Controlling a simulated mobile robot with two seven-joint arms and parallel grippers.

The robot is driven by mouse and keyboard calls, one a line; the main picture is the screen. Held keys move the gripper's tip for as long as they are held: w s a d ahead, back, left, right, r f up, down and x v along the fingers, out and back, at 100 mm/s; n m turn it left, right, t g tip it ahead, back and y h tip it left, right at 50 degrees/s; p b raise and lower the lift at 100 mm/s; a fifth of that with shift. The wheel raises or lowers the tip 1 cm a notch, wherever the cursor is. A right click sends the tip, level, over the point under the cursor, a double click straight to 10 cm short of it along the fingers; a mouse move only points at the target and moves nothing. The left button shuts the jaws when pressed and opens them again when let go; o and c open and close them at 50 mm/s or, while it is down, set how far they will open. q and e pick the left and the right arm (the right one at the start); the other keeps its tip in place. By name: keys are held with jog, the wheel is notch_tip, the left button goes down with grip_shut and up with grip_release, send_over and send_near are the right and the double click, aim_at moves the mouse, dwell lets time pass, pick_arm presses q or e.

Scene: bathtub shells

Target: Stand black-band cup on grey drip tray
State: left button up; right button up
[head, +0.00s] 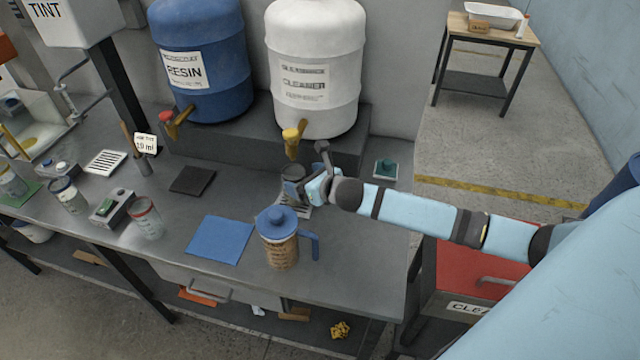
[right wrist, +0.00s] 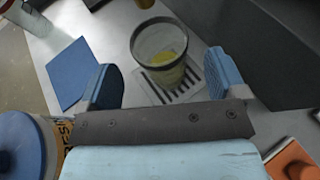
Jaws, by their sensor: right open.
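The black-band cup (right wrist: 160,42), clear with a dark band at its rim and something yellow inside, appears upright on the slotted grey drip tray (right wrist: 196,84) in the right wrist view. In the head view the cup (head: 292,172) is partly hidden by my right gripper, and part of the tray (head: 303,209) shows below the yellow tap. My right gripper (right wrist: 166,78) is open, its blue fingers on either side of the cup with visible gaps. It also shows in the head view (head: 306,188). My left gripper is not in view.
A blue-lidded jug (head: 279,238) stands in front of the tray, beside a blue mat (head: 219,240). The white cleaner drum (head: 316,70) and its yellow tap (head: 292,138) are behind. A red-band cup (head: 147,219), a dark mat (head: 192,180) and another slotted tray (head: 105,163) lie left.

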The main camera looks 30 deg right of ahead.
jog(key=v, duration=0.7)
jog(key=shift+s, duration=0.25)
